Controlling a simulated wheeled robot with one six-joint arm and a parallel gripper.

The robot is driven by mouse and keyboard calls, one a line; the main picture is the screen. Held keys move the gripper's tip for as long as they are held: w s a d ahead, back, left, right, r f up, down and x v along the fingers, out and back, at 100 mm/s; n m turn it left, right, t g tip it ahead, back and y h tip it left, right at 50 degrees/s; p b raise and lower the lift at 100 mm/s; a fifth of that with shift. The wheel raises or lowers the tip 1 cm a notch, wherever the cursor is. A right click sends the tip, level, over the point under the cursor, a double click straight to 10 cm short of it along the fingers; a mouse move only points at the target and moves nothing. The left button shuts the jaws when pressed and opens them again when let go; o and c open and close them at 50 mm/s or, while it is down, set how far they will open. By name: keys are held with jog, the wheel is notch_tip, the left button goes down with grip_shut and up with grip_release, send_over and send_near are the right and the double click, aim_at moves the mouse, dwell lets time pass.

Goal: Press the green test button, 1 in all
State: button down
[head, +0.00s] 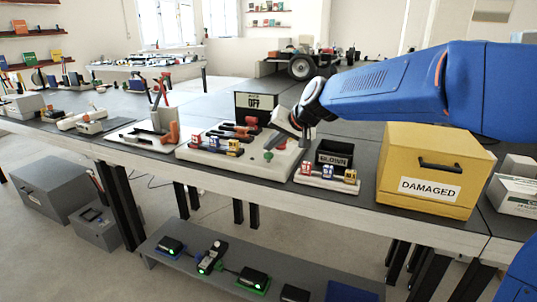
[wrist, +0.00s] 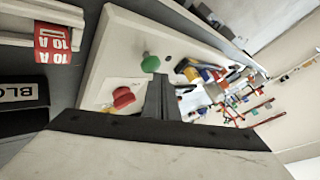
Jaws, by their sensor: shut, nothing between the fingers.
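The green button (head: 268,155) stands up like a small mushroom near the front right of a white board (head: 240,163) on the bench. In the wrist view the green button (wrist: 151,62) lies just beyond the dark fingertips, and a gap seems to show between them. My gripper (head: 272,143) is shut and empty, tilted down over the board close to the green button. Its closed fingers (wrist: 159,88) point at the board in the wrist view. A red knob (wrist: 123,97) sits beside them.
A black bin labelled BLOWN (head: 335,156) and a yellow DAMAGED box (head: 432,165) stand to the right. A lower shelf (head: 330,275) holds small devices.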

aim_at(272, 155)
jog(key=shift+f, duration=0.65)
dwell(0.8)
jog(key=shift+r, duration=1.05)
jog(key=shift+r, duration=2.5)
